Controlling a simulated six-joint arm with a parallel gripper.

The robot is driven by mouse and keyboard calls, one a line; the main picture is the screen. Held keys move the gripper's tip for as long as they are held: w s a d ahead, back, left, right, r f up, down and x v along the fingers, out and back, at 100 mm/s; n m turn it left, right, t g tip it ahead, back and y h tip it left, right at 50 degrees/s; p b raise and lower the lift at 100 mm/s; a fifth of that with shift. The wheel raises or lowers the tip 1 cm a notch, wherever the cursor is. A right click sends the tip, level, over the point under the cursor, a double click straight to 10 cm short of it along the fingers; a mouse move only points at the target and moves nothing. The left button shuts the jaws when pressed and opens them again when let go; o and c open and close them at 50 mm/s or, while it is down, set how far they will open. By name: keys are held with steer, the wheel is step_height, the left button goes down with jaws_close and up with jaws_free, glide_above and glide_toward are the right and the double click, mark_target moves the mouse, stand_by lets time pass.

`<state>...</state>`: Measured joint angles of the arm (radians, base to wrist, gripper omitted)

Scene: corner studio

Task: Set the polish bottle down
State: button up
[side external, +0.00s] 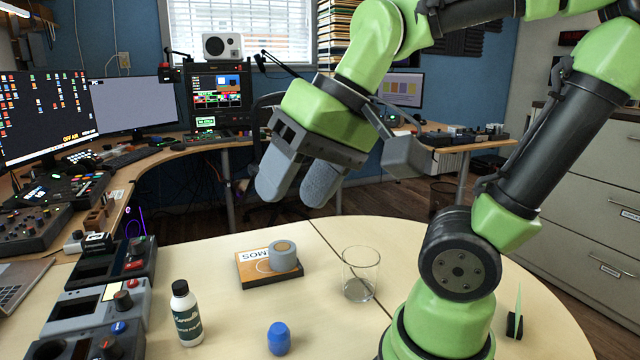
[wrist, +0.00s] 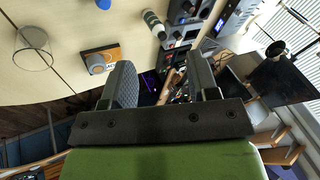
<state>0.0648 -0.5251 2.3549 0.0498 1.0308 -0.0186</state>
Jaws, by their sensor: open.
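The polish bottle (side external: 187,314), white with a dark green label and black cap, stands upright on the table at the front left in the side view. It also shows near the top of the wrist view (wrist: 154,22). My gripper (side external: 292,196) is open and empty, high above the table and well apart from the bottle. Its two grey fingers also show spread apart in the wrist view (wrist: 162,80).
A tape roll (side external: 283,256) lies on a small orange-and-grey box (side external: 254,272). A clear glass (side external: 360,274) stands to its right. A blue egg-shaped object (side external: 279,338) is at the front. Several control boxes (side external: 90,310) line the left edge. The table between is clear.

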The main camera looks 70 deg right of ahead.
steer(key=shift+s+d+f+n+t+h, duration=0.15)
steer(key=shift+s+n+t+h, duration=0.15)
steer(key=shift+s+n+t, duration=0.7)
